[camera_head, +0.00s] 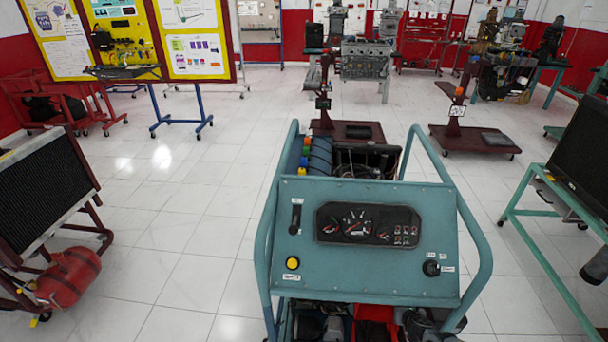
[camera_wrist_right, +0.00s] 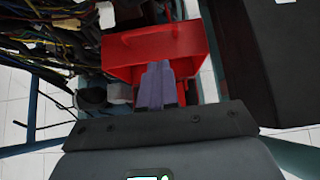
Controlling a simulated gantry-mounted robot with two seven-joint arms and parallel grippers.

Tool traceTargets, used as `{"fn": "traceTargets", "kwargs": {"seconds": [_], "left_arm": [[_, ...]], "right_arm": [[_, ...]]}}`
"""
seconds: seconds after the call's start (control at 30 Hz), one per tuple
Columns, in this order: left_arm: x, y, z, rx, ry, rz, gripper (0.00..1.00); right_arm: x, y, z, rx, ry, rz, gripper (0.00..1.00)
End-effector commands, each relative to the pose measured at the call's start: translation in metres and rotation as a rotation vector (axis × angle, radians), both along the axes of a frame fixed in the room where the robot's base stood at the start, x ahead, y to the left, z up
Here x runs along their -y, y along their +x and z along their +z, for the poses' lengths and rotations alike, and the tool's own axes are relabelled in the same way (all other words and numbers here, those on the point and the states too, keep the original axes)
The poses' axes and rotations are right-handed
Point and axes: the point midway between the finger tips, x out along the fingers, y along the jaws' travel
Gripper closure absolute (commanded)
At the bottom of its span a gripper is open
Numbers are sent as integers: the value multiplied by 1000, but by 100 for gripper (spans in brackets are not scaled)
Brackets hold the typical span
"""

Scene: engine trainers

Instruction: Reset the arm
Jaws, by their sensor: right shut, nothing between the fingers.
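My right gripper (camera_wrist_right: 158,68) shows in the right wrist view, its two grey-purple fingers pressed together with nothing between them. It points toward a red box-like part (camera_wrist_right: 190,48) with a raised handle-like bar; whether the fingertips touch it I cannot tell. Neither gripper shows in the head view. The teal engine trainer (camera_head: 365,190) stands in front of me in the head view, with a gauge cluster (camera_head: 368,224), a yellow button (camera_head: 292,263) and a key switch (camera_head: 431,268) on its panel.
In the right wrist view a tangle of wires (camera_wrist_right: 45,45) lies left of the gripper and a dark panel (camera_wrist_right: 262,60) stands to the right. In the head view a radiator stand (camera_head: 42,195) with a red tank (camera_head: 70,272) is at left. White tiled floor (camera_head: 185,235) is clear between.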

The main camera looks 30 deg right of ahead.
Motion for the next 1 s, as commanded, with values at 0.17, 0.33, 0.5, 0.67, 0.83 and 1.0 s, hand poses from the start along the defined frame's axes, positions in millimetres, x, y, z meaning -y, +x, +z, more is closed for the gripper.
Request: {"fn": "traceTargets", "kwargs": {"seconds": [0.17, 0.33, 0.5, 0.67, 0.83, 1.0], "left_arm": [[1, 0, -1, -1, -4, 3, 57], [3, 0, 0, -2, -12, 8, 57], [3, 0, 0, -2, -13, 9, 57], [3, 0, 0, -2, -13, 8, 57], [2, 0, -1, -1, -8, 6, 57], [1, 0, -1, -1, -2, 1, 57]], "right_arm": [[-60, -53, -58, -69, 105, -5, 100], [-177, -87, -88, -76, 318, -10, 100], [-302, -114, -71, -52, 615, -168, 100], [-387, -128, -1, 11, 958, -521, 100], [-410, -133, 97, 118, 1242, -981, 100], [-398, -139, 182, 253, 1411, -1389, 100]]}}
